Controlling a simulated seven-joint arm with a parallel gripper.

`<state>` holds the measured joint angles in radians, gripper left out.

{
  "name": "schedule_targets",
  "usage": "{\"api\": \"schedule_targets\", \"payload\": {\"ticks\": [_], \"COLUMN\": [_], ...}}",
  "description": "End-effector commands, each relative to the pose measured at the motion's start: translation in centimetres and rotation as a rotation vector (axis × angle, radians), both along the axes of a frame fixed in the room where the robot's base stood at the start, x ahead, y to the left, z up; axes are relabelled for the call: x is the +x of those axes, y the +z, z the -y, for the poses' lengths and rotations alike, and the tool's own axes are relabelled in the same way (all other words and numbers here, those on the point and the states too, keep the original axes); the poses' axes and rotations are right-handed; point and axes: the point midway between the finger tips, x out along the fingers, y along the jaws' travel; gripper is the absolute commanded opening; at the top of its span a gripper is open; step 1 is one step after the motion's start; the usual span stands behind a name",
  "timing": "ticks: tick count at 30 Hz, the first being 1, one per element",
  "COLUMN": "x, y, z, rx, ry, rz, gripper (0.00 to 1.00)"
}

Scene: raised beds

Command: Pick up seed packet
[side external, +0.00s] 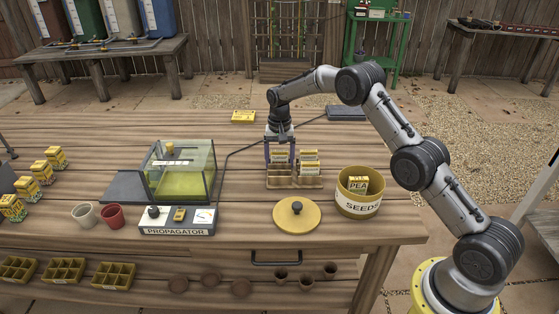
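Several small yellow and white seed packets stand in a wooden rack (308,184), in a left group (281,157) and a right group (309,158). My gripper (280,160) points down over the left group. Its two fingers are spread, one at each side of those packets, with a small gap showing at each side. I cannot tell how deep the fingertips reach. Another packet marked PEA (358,184) stands in the round yellow SEEDS tin (359,207) to the right. The tin's lid (297,215) lies on the table in front of the rack.
A glass propagator (180,175) with its control box (177,220) stands to the left. Two cups (98,216) are by it. A yellow box (243,117) and a dark flat case (346,113) lie behind. A black cable runs left of the rack.

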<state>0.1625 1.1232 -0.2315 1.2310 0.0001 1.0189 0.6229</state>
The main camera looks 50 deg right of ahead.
Motion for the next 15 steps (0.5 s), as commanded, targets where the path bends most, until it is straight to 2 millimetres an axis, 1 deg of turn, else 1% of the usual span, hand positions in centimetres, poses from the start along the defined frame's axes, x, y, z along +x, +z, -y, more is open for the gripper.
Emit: {"api": "schedule_targets", "payload": {"ticks": [1,2,3,5,9,10,15], "x": [0.0,0.0,0.0,0.0,0.01,0.01,0.01], "y": [0.02,0.02,0.03,0.03,0.04,0.05,0.06], "z": [0.0,0.0,0.0,0.0,0.01,0.0,0.0], "rx": [0.0,0.0,0.0,0.0,0.0,0.0,0.0], "ry": [0.0,0.0,0.0,0.0,0.0,0.0,0.0], "rz": [0.0,0.0,0.0,0.0,0.0,0.0,0.0], "gripper": [0.69,0.64,0.57,0.46,0.21,0.19,0.19]}}
